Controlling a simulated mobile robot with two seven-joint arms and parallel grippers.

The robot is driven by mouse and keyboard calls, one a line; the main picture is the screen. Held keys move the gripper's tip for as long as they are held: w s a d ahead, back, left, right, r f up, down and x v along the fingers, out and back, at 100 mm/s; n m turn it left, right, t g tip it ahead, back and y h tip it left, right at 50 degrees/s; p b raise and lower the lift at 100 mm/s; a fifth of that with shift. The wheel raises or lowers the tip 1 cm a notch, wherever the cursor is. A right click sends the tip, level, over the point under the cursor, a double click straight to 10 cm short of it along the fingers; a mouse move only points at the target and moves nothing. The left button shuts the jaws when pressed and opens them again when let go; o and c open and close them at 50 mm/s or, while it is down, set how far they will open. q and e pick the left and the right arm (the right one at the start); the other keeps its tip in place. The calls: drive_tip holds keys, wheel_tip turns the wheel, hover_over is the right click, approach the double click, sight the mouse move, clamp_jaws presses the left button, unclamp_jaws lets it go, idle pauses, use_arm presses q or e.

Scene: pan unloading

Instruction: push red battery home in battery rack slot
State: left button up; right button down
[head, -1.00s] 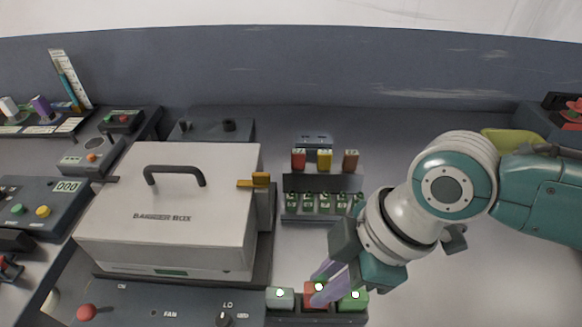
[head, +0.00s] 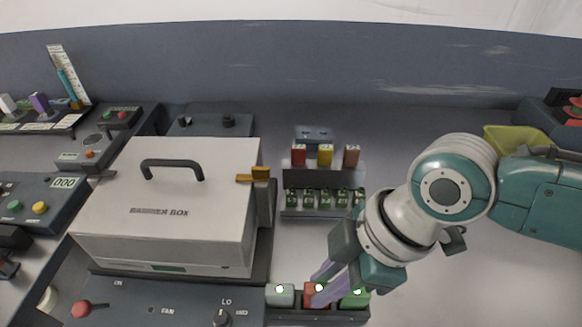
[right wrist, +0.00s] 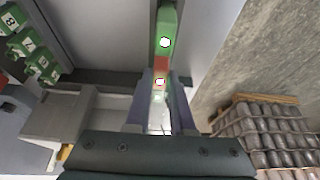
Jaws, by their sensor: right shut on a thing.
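The red battery (head: 309,289) stands in the middle of the battery rack (head: 345,318) at the bottom of the head view. A pale grey-green battery (head: 281,297) is on its left and a green battery (head: 354,300) on its right. My right gripper (head: 319,297) reaches down from the right and is shut on the red battery. Its purple fingers cover part of the battery. The red battery (right wrist: 161,64) also shows between the fingers in the right wrist view, with the green one (right wrist: 165,32) beyond it. The battery's depth in the slot is hidden. My left gripper is not in view.
A large box with a black handle (head: 172,165) stands left of the rack. Behind the rack is a numbered stand (head: 322,178) with red, yellow and brown blocks. A yellow-green bin (head: 508,139) sits behind my right arm. Bare table lies right of the rack.

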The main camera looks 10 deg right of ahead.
drive_tip(key=shift+f, duration=0.4)
drive_tip(key=c, duration=0.7)
unclamp_jaws()
drive_tip(key=v, duration=1)
drive_tip(key=shift+p, duration=0.3)
drive_tip(key=shift+s, duration=0.1)
